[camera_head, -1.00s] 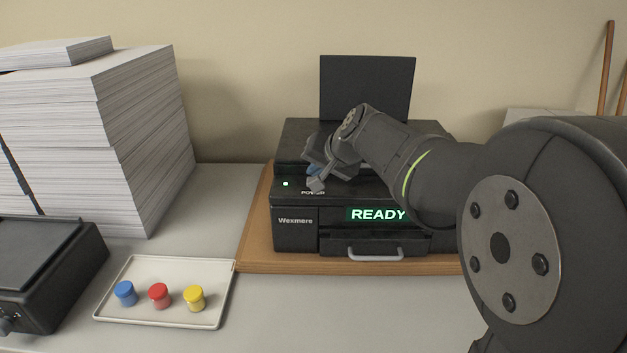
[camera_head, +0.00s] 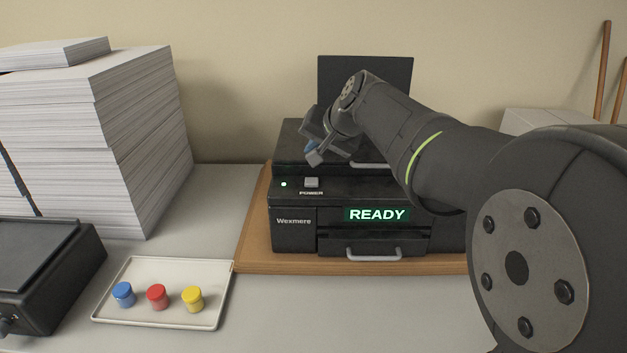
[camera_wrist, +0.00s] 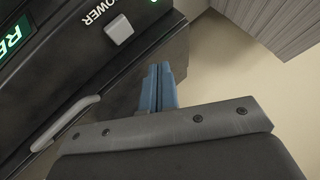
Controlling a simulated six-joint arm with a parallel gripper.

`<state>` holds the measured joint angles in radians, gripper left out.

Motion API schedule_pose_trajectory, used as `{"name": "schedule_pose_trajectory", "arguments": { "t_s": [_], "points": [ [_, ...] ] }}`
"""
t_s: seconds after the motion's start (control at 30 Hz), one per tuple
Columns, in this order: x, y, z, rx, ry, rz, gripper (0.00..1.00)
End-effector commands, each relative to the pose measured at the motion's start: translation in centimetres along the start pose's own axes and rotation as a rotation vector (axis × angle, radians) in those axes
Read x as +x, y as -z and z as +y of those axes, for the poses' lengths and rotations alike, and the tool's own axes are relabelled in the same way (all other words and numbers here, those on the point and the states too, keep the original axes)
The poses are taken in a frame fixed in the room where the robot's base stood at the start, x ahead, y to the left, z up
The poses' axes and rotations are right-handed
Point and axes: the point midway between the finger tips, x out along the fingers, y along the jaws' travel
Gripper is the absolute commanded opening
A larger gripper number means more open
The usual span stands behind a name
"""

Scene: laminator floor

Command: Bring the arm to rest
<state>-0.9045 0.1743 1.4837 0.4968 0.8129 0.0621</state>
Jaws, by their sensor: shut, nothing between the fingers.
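My gripper (camera_head: 311,153) is shut and empty, raised above the black laminator (camera_head: 293,233) and clear of its power button (camera_head: 311,182). In the wrist view the blue fingers of my gripper (camera_wrist: 158,72) are together with nothing between them. The grey power button also shows in the wrist view (camera_wrist: 119,30), apart from the fingertips. My arm reaches in from the right and hides the laminator's right part.
The laminator stands on a wooden board (camera_head: 252,238). Tall paper stacks (camera_head: 137,140) and a black device (camera_head: 62,270) stand at left.

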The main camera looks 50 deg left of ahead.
Motion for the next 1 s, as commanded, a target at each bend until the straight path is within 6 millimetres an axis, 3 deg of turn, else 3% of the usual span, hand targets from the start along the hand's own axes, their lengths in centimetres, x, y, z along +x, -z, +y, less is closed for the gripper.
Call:
{"name": "schedule_pose_trajectory", "arguments": {
  "t_s": [0.4, 0.63, 1.0],
  "points": [
    [0.0, 0.0, 0.0, 0.001, 0.000, -0.001, 0.00],
    [1.3, -0.9, 0.9, 0.002, -0.001, -0.003, 0.00],
    [-2.5, 1.8, -1.8, -0.001, 0.000, 0.000, 0.00]
  ]
}}
